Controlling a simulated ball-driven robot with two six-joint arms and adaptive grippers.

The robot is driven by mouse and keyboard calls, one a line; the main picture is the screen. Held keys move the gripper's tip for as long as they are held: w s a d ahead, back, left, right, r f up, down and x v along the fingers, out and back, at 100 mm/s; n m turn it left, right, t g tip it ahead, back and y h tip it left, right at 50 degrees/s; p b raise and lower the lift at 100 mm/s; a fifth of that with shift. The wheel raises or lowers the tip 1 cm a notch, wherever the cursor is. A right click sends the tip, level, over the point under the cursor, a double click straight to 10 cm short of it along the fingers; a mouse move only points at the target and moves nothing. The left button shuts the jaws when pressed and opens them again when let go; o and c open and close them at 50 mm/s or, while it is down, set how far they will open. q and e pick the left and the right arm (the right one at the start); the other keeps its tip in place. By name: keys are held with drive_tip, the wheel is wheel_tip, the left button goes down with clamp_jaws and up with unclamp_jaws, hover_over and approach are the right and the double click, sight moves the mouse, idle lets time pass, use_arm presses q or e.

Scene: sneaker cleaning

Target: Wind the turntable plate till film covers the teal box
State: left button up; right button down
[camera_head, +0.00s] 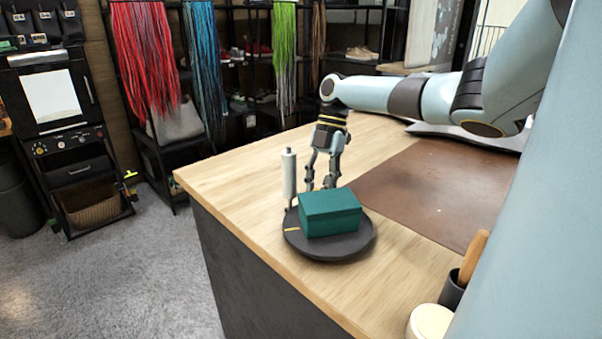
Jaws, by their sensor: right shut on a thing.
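The teal box (330,212) sits on the round dark turntable plate (345,251) near the table's left edge. A yellow mark shows on the plate's left side. A white film roll (289,174) stands upright on a post just behind and left of the box. I cannot make out any film on the box's visible faces. My right gripper (320,184) points down behind the box, at the plate's far side, and is shut on the plate; the box partly hides the contact. My left gripper is not in view.
A brown mat (430,190) covers the right part of the wooden table (230,178). A dark cup (451,290) with a wooden-handled tool and a pale round lid (430,322) stand at the front right. The table is clear left of the plate.

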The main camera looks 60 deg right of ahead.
drive_tip(key=shift+w+a+n, duration=0.15)
drive_tip(key=shift+w+n, duration=0.05)
drive_tip(key=shift+n, duration=0.2)
drive_tip(key=shift+w+b, duration=0.1)
drive_tip(key=shift+b, duration=0.2)
drive_tip(key=c, duration=1.1)
unclamp_jaws()
drive_tip(key=shift+a, duration=0.1)
drive_tip(key=shift+c, duration=0.2)
drive_tip(key=v, duration=1.2)
drive_tip(key=shift+w, duration=0.2)
